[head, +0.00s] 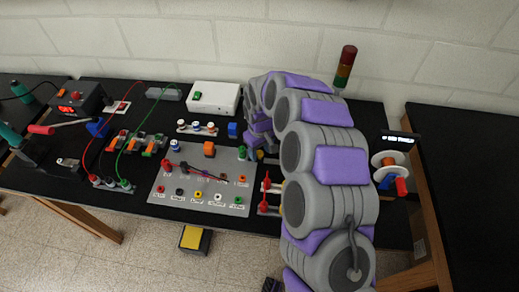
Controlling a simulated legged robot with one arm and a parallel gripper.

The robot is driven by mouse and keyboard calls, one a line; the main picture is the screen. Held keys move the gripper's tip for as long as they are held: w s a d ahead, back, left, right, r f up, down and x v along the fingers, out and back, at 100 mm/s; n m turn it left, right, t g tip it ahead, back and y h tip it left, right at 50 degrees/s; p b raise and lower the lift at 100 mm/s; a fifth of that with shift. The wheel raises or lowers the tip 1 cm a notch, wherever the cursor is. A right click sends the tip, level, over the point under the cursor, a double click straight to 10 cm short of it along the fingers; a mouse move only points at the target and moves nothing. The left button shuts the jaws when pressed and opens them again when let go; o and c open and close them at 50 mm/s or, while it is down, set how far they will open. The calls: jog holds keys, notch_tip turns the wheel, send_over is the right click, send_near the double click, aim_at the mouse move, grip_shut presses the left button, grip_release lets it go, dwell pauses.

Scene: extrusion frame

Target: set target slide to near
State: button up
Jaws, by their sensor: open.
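My arm rises from the bottom right, bends over at the back of the bench and comes down on its left side. My gripper (259,153) is small and partly hidden at that end, just right of the grey panel; it is open, and I see nothing held in it. Two red-tipped parts, an upper one (267,184) and a lower one (264,208), stand between the panel and my arm, nearer the bench's front edge than the gripper. They may belong to the slide, but I cannot tell which is the target. My arm covers what lies to their right.
The grey panel (169,203) carries several coloured terminals and a dark lever. A red-green light tower (345,66) and a spool stand (388,160) are right of my arm.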

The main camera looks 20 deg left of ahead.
aim_at(260, 152)
notch_tip(260, 152, up, 17)
jog(key=p, duration=0.2)
jog(key=shift+r, duration=0.15)
dwell(0.3)
dwell(0.4)
jog(key=s+d+r+m, duration=0.2)
jog(key=s+d+r, duration=0.15)
jog(key=d, duration=0.45)
jog(key=s+d+r+m+g, duration=0.1)
jog(key=s+d+r+m, duration=0.1)
jog(key=s+d, duration=0.4)
jog(key=s+d+r+m, duration=0.15)
jog(key=s+d, duration=0.25)
jog(key=d, duration=0.5)
jog(key=s+d+f+m, duration=0.1)
jog(key=s+d+m, duration=0.2)
jog(key=s, duration=0.6)
jog(key=s+d+f+m, duration=0.1)
jog(key=s+d+m, duration=0.2)
jog(key=s+d, duration=0.5)
jog(key=shift+s+d+g+b, duration=0.3)
jog(key=shift+s+g, duration=0.1)
jog(key=shift+s, duration=0.8)
